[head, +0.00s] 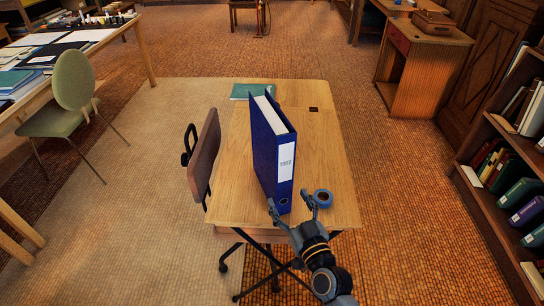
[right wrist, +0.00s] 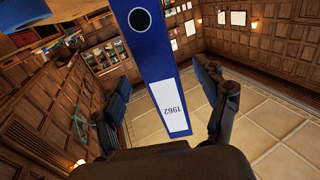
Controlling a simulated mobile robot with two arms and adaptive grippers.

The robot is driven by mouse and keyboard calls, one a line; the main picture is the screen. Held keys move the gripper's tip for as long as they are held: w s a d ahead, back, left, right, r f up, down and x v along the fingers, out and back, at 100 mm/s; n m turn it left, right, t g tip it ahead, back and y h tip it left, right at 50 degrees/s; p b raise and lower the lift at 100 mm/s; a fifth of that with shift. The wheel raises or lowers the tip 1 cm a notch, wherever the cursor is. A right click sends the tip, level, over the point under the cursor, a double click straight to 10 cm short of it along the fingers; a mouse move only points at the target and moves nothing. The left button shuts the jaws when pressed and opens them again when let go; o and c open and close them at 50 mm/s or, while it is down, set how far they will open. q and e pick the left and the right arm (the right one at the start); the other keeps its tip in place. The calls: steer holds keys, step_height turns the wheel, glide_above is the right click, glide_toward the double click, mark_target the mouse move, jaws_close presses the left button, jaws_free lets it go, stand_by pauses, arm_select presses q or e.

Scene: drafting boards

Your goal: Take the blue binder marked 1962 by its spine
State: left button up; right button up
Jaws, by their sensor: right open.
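The blue binder (head: 265,160) stands upright on the wooden desk, its spine facing my right arm. The spine has a white label reading 1962 and a finger hole near the bottom. My right gripper (head: 291,203) is open at the lower spine, one finger toward each side. In the right wrist view the spine, with its upside-down label (right wrist: 173,108), lies between the spread fingers of the gripper (right wrist: 163,85). Gaps show on both sides, and neither finger appears to touch it. My left gripper is out of view.
A blue tape roll (head: 323,198) lies on the desk (head: 330,155) just right of the gripper. A teal folder (head: 252,91) lies at the far edge. A brown chair (head: 204,155) stands close on the left. A bookshelf (head: 480,222) is at right.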

mark_target(285, 188)
steer(key=x, duration=0.2)
steer(key=shift+w+a, duration=0.15)
steer(key=shift+w, duration=0.55)
steer(key=x, duration=0.4)
steer(key=shift+w, duration=0.35)
jaws_close()
steer(key=shift+r, duration=0.2)
